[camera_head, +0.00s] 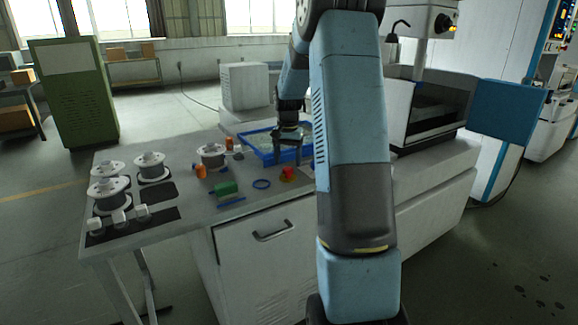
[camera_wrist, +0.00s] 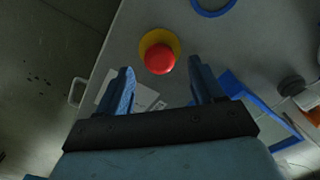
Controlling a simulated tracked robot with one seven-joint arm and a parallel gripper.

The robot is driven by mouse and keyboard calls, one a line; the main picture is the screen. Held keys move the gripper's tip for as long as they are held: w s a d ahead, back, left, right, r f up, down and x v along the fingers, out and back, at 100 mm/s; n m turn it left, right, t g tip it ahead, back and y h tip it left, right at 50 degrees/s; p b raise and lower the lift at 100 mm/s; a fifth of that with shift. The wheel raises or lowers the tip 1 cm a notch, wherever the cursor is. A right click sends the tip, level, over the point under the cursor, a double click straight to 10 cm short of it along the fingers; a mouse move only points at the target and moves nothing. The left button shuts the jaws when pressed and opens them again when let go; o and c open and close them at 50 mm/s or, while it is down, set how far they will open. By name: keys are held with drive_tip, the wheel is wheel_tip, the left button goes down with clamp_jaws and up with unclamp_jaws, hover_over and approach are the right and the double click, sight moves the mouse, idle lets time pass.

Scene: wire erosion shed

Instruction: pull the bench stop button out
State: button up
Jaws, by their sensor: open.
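The bench stop button is a red mushroom head on a yellow base; it shows in the wrist view (camera_wrist: 160,60) just beyond my fingertips, near the bench edge. In the head view the button (camera_head: 288,172) sits on the bench top near its front edge. My gripper (camera_wrist: 160,88) is open, with one blue finger to each side of the button's line, and nothing between them. In the head view my gripper (camera_head: 288,150) hangs above the bench behind the button. Whether the button head is pressed in or out cannot be told.
A blue tray (camera_head: 262,155) lies behind the button. A blue ring (camera_head: 261,184) and a green block (camera_head: 226,188) lie to its left. Several wire spools (camera_head: 152,168) stand at the bench's left. A machine (camera_head: 425,110) stands at the right.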

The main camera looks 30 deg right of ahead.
sight(288, 174)
drive_tip(key=shift+f, duration=1.45)
drive_tip(key=shift+c, duration=0.5)
clamp_jaws()
